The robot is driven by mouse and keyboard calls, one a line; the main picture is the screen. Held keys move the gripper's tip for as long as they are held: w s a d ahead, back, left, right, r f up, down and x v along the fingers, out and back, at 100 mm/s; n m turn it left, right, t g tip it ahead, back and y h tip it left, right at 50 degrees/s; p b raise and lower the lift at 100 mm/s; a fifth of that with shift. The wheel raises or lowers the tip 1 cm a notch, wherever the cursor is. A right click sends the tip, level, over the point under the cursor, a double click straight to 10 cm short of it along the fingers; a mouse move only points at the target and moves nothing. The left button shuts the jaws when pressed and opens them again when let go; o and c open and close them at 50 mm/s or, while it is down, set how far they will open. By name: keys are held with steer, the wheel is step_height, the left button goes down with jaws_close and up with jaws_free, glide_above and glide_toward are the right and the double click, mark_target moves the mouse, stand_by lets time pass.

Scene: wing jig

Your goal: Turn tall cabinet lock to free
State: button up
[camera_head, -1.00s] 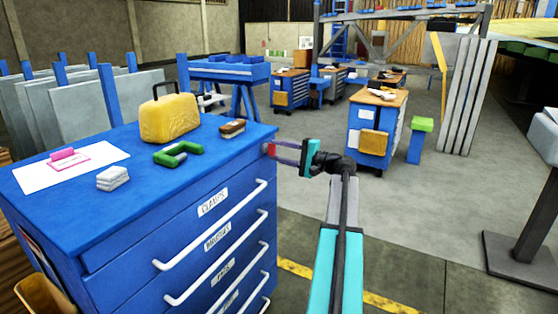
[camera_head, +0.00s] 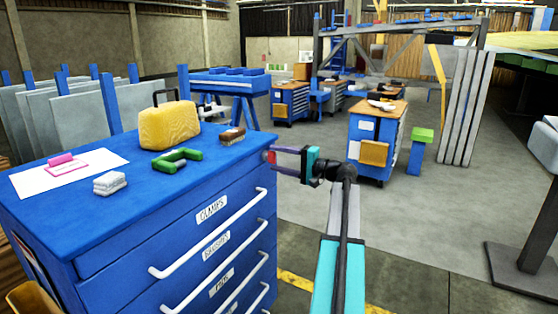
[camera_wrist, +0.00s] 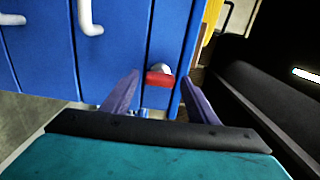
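The tall blue cabinet (camera_head: 130,265) stands at the left, with labelled drawers and white handles. Its lock (camera_head: 271,156) is a small red piece near the top right corner of the drawer front. In the wrist view the lock (camera_wrist: 158,78) shows as a red bar on a pale round base. My gripper (camera_head: 274,160) is open, pointing left at the lock. In the wrist view my gripper's (camera_wrist: 174,80) two purple fingers stand on either side of the red bar, with visible gaps. I cannot tell how deep the fingers reach around it.
On the cabinet top are a yellow case (camera_head: 168,125), a green clamp (camera_head: 177,161), a brush (camera_head: 231,135), a white stack (camera_head: 110,183) and paper (camera_head: 68,174). A blue cart (camera_head: 376,140) stands behind.

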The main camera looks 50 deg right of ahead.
steer(key=shift+s, duration=0.1)
stand_by(0.3)
steer(key=v, duration=1.3)
steer(key=shift+s, duration=0.3)
steer(key=shift+f, duration=0.1)
